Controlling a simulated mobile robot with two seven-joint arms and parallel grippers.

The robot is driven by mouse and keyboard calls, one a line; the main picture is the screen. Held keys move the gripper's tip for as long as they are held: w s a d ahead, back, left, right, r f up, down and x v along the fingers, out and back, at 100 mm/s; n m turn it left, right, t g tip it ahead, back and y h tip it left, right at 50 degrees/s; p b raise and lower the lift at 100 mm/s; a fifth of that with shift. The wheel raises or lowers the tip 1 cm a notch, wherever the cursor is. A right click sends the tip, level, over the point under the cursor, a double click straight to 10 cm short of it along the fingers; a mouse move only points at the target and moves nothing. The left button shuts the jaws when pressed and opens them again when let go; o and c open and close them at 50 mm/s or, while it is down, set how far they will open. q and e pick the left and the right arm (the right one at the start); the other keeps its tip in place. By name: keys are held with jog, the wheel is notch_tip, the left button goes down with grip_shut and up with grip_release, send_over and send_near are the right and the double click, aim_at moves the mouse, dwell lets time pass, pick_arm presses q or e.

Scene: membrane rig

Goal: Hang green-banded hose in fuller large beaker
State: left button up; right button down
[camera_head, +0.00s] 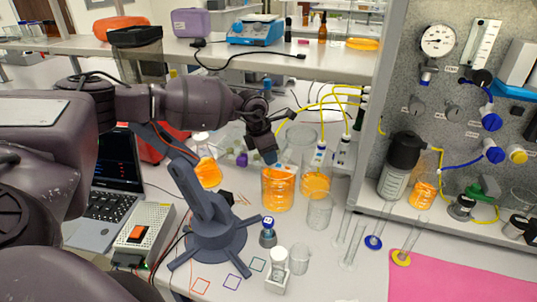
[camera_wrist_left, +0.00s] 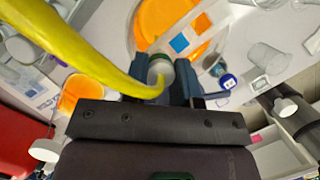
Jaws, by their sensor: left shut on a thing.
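My left gripper (camera_head: 268,157) is shut just above a large beaker of orange liquid (camera_head: 277,192). In the left wrist view, my left gripper (camera_wrist_left: 162,80) holds the pale end of a yellow hose (camera_wrist_left: 85,45), with a dark green band (camera_wrist_left: 160,57) at the fingers. The beaker's orange liquid (camera_wrist_left: 172,22) lies beyond the fingertips. A second large beaker (camera_head: 316,184) with orange liquid stands close behind to the right; its level looks lower. The held hose (camera_head: 288,117) arcs back toward the rig. My right gripper is not in view.
A clear beaker (camera_head: 319,212) stands in front of the second beaker. A dark stand (camera_head: 214,235) and an orange flask (camera_head: 207,172) are to the left. Other yellow hoses (camera_head: 347,100) arch behind.

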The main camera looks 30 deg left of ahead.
pick_arm(q)
jog(key=shift+f, duration=0.15)
jog(key=o, duration=1)
jog(key=shift+b+v, duration=0.95)
jog(key=shift+v, duration=4.45)
